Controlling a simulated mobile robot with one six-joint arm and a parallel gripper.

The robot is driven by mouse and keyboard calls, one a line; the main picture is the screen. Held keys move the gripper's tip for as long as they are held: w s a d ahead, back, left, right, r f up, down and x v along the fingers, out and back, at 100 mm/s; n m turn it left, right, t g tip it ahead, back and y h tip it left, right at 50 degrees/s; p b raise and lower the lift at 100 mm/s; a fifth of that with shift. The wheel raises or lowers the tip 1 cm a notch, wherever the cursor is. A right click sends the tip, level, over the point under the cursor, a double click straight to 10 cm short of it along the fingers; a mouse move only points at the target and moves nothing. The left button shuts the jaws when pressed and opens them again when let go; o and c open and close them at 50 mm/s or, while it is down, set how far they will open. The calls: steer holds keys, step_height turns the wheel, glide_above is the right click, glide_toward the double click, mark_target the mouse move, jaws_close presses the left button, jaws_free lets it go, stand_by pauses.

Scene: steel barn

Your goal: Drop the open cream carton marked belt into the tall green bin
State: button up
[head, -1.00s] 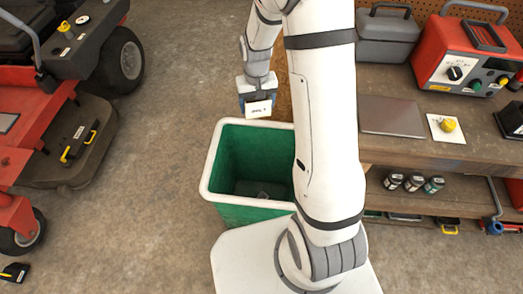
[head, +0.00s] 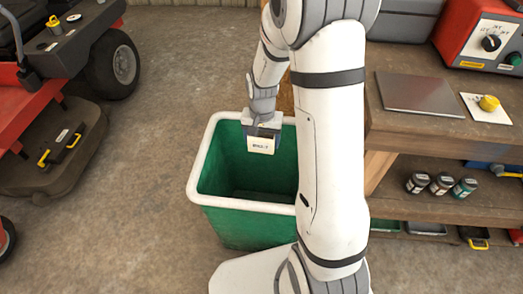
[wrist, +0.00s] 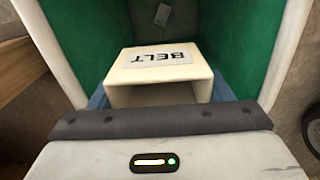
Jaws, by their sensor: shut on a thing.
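The open cream carton marked BELT (wrist: 160,66) is held in my gripper (head: 262,134), with its label and open side showing in the wrist view. In the head view the carton (head: 261,146) hangs at the far part of the mouth of the tall green bin (head: 222,225). The bin has a white rim, and its green inner walls (wrist: 85,30) surround the carton in the wrist view. My gripper is shut on the carton; its blue fingers show at the carton's sides. A small grey piece (wrist: 162,14) shows beyond the carton, low in the bin.
A wooden bench (head: 410,130) stands right of the bin, with a grey plate (head: 420,93), a red device (head: 480,35) and several jars (head: 442,184) on its lower shelf. A red mower (head: 30,100) stands at left. Concrete floor between is clear.

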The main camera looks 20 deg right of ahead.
steer(key=shift+s+f+b, duration=0.1)
steer(key=shift+f+b, duration=0.25)
steer(key=shift+f, duration=0.35)
step_height(320, 180, down, 6)
steer(key=b, duration=0.4)
steer(key=shift+r, duration=0.2)
steer(key=o, duration=1)
steer(key=shift+o, duration=0.2)
steer(key=shift+r, duration=0.1)
step_height(320, 180, up, 8)
steer(key=shift+f+p, duration=0.15)
steer(key=shift+p, duration=0.9)
